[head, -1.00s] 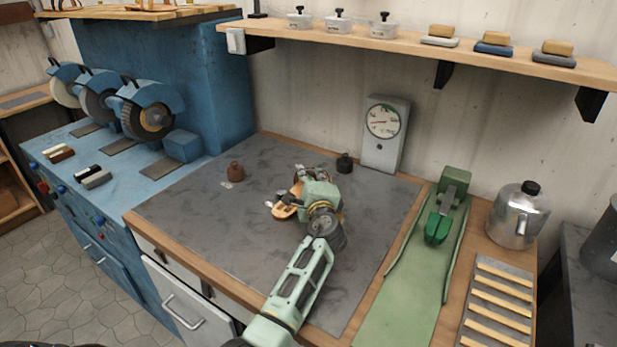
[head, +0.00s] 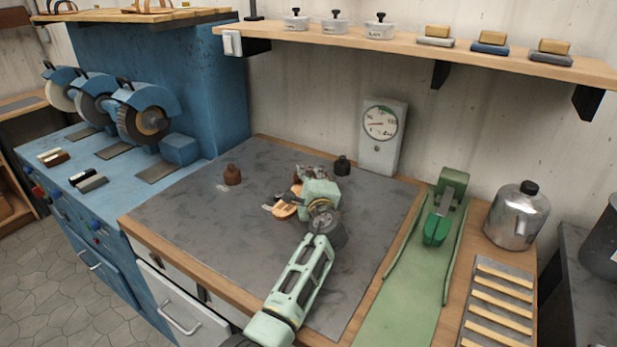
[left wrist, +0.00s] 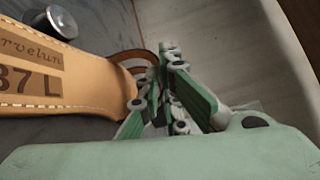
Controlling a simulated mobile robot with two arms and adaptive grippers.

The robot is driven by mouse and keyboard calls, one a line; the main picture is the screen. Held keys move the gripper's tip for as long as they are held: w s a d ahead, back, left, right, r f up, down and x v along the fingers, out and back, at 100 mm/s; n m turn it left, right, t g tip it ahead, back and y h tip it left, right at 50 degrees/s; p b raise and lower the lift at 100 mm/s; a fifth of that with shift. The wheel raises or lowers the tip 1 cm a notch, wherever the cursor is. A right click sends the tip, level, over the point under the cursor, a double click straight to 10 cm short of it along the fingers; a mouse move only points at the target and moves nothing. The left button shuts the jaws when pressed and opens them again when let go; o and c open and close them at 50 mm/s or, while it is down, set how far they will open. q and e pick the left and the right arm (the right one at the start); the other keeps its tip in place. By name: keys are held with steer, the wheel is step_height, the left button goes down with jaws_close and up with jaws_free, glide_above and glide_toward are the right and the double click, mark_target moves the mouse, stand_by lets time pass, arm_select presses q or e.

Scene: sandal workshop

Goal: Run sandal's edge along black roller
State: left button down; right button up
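A tan sandal (head: 285,207) lies on the grey mat, its dark strap partly hidden behind my left gripper. In the left wrist view the tan sole (left wrist: 60,80) has a stitched edge and stamped "37 L", with a brown strap (left wrist: 132,56) beyond. My left gripper (head: 298,194) is at the sandal's right side. Its green fingers (left wrist: 165,95) are close together beside the sole's edge; whether they pinch the sole or strap is unclear. A small black pot-like piece (head: 342,165), possibly the black roller, stands behind the gripper. My right gripper is not in view.
A brown pot-like piece (head: 232,175) stands left on the grey mat (head: 190,215). A dial gauge (head: 381,135) is at the wall. Grinding wheels (head: 145,115) are left; a green tool (head: 440,215) and metal kettle (head: 516,217) are right. The mat's front left is clear.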

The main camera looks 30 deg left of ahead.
arm_select(q)
steer(key=shift+w+r, duration=0.15)
steer(key=shift+w, duration=0.1)
stand_by(0.6)
steer(key=shift+w+a+r+b, duration=0.1)
steer(key=shift+w+r+b, duration=0.1)
steer(key=shift+r+b, duration=0.1)
steer(key=shift+w+f, duration=0.35)
steer(key=shift+w, duration=0.2)
steer(key=shift+s+r, duration=0.1)
steer(key=shift+s, duration=0.05)
steer(key=shift+w+b, duration=0.45)
steer(key=shift+b, duration=0.1)
steer(key=shift+w+b, duration=0.3)
steer(key=shift+w, duration=0.15)
